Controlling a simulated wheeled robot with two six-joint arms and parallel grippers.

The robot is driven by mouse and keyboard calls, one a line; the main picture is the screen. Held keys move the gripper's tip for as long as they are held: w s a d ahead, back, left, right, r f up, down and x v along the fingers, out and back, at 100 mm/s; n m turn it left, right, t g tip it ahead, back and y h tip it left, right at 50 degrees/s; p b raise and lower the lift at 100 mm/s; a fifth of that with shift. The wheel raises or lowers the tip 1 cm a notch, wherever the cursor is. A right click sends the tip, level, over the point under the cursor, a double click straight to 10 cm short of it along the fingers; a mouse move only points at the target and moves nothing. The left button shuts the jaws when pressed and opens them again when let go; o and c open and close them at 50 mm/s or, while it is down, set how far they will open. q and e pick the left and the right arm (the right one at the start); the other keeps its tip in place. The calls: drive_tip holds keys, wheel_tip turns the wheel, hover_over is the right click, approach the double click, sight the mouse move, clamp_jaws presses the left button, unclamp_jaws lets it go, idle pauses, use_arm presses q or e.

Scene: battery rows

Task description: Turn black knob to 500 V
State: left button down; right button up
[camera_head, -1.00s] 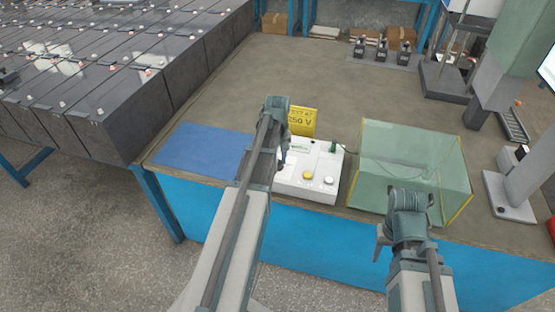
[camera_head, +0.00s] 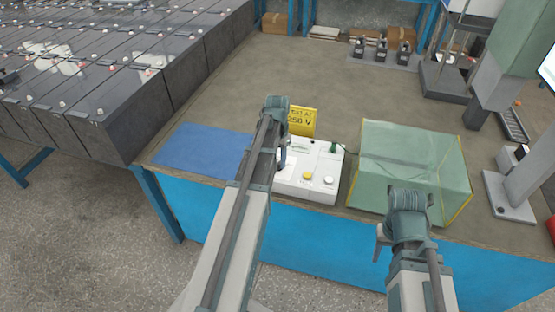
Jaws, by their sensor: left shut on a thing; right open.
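The white tester box (camera_head: 318,165) sits at the front edge of the bench, with a yellow button (camera_head: 307,176), a white button (camera_head: 328,180) and a green part (camera_head: 333,147) on top. My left gripper (camera_head: 282,160) points down at the box's left part and is shut on the black knob there. My wrist and arm hide the knob and its scale, so its setting cannot be read. A yellow sign (camera_head: 302,121) behind the box reads "250 V". My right gripper (camera_head: 381,243) is open and empty, in front of the bench's front edge.
A blue mat (camera_head: 203,149) lies left of the box. A translucent green cover with yellow edges (camera_head: 410,155) stands to the right. Battery rows (camera_head: 120,80) fill the left. Small black items (camera_head: 381,50) stand at the back. The middle of the bench is clear.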

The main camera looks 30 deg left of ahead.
sight(278, 162)
use_arm(q)
drive_tip(key=m, duration=0.6)
idle(0.6)
drive_tip(key=shift+c, duration=2.2)
unclamp_jaws()
wheel_tip(278, 162, up, 14)
drive_tip(key=p, duration=1.4)
drive_tip(key=shift+f, duration=0.1)
